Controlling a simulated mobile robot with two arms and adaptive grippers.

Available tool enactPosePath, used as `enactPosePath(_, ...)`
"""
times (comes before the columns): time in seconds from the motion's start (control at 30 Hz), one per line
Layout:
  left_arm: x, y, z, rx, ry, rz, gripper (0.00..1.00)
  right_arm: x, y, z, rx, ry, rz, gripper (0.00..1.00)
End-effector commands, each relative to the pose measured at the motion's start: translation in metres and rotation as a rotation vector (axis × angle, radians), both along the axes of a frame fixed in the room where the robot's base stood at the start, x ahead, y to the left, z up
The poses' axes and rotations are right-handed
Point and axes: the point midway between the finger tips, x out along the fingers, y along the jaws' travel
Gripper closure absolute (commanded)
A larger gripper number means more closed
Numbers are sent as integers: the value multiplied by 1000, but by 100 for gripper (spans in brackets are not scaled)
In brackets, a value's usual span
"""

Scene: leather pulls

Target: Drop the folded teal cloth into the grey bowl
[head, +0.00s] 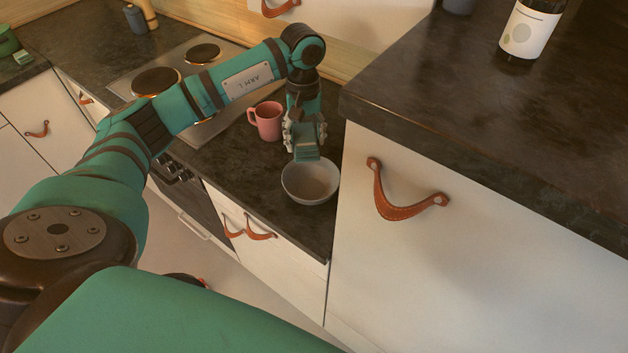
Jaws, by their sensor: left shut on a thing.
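The grey bowl (311,181) stands on the dark counter, near its front edge, beside the tall cabinet. My left gripper (306,147) points down over the bowl's back rim. It is shut on the folded teal cloth (307,154), which hangs just above the back part of the bowl. The inside of the bowl that shows looks empty. The gripper and the cloth hide part of the back rim. My right gripper is not in view.
A pink mug (267,121) stands close, left of the gripper. A stove with round burners (157,82) lies further left. The tall cabinet (440,230) rises right beside the bowl, with a labelled bottle (528,30) on its dark top.

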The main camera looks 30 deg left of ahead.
Motion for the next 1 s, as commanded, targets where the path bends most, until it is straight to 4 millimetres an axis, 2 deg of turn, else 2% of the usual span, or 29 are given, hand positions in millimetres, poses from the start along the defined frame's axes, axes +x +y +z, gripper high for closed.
enactPosePath(0.2,0,0,-27,-1,2,1,81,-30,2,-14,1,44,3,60)
enactPosePath(0.3,-1,0,-39,0,2,1,81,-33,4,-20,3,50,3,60)
enactPosePath(0.5,0,0,-52,-1,1,0,81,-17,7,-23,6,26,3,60)
enactPosePath(0.6,0,0,-52,-1,1,0,81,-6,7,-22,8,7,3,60)
enactPosePath(0.73,0,0,-52,0,0,0,81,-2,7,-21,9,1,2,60)
enactPosePath(0.77,0,0,-52,0,0,0,45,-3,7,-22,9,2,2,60)
enactPosePath(0.93,0,0,-52,0,0,0,23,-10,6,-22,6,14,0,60)
enactPosePath(1.0,0,0,-52,0,0,0,19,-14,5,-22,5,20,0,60)
